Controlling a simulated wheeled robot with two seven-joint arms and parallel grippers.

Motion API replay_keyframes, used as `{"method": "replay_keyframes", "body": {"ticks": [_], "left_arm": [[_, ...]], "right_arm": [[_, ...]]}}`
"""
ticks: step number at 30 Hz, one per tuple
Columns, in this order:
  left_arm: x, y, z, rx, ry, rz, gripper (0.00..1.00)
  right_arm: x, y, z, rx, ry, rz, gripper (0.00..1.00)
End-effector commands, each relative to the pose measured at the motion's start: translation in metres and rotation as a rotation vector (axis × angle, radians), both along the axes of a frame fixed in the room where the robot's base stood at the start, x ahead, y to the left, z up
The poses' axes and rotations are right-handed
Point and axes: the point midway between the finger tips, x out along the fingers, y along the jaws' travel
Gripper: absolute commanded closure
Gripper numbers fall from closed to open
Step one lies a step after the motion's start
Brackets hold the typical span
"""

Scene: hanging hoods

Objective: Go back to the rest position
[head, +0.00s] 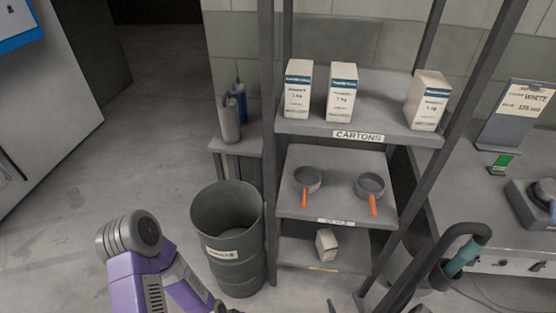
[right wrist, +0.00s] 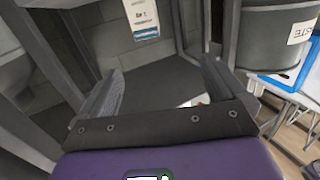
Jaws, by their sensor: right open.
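My right gripper (head: 345,305) shows only as grey fingertips at the bottom edge of the head view, in front of the shelf rack. In the right wrist view my right gripper (right wrist: 163,82) is open, its two grey fingers wide apart with nothing held between them. My left arm, purple with a grey joint, comes in at the lower left of the head view. Its far end is a small dark part at the bottom edge, and I cannot make out the left gripper's fingers.
A grey rack (head: 290,128) holds white cartons (head: 341,92), two pans (head: 307,179) with orange handles and a small white box (head: 326,243). A waste bin (head: 228,223) stands left of it. A counter (head: 440,205) is at right. The left floor is clear.

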Motion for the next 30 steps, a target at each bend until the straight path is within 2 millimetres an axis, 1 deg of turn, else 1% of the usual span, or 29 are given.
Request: {"method": "replay_keyframes", "body": {"ticks": [1,6,11,14,17,18,20,21,24,27,30], "left_arm": [[0.001,0.000,0.008,0.000,-0.002,0.000,0.02],[0.002,0.000,0.020,0.000,-0.005,0.000,0.02],[0.001,0.000,0.033,0.000,-0.004,-0.001,0.02],[0.001,0.000,0.045,0.000,-0.003,0.000,0.02],[0.001,0.000,0.060,0.000,-0.003,0.000,0.02],[0.001,0.000,0.066,0.000,-0.003,0.000,0.02],[0.001,0.000,0.075,0.000,-0.003,0.000,0.02],[0.001,0.000,0.080,0.000,-0.003,0.000,0.02],[0.001,0.000,0.088,0.000,-0.003,0.000,0.02],[0.001,0.000,0.092,0.000,-0.003,0.000,0.02],[0.001,0.000,0.094,0.000,-0.003,0.000,0.02]], "right_arm": [[0.013,0.001,0.013,0.002,0.039,0.004,0.02],[0.031,0.009,0.026,0.031,0.219,-0.002,0.02],[0.040,0.024,0.046,0.070,0.424,-0.008,0.02],[0.038,0.042,0.068,0.107,0.592,-0.014,0.02],[0.021,0.068,0.102,0.154,0.813,-0.018,0.02],[0.007,0.082,0.119,0.176,0.917,-0.020,0.02],[-0.018,0.101,0.146,0.204,1.070,-0.028,0.02],[-0.037,0.112,0.162,0.221,1.164,-0.034,0.02],[-0.078,0.132,0.193,0.249,1.343,-0.051,0.02],[-0.108,0.143,0.215,0.263,1.458,-0.064,0.02],[-0.124,0.148,0.225,0.271,1.518,-0.074,0.02]]}}
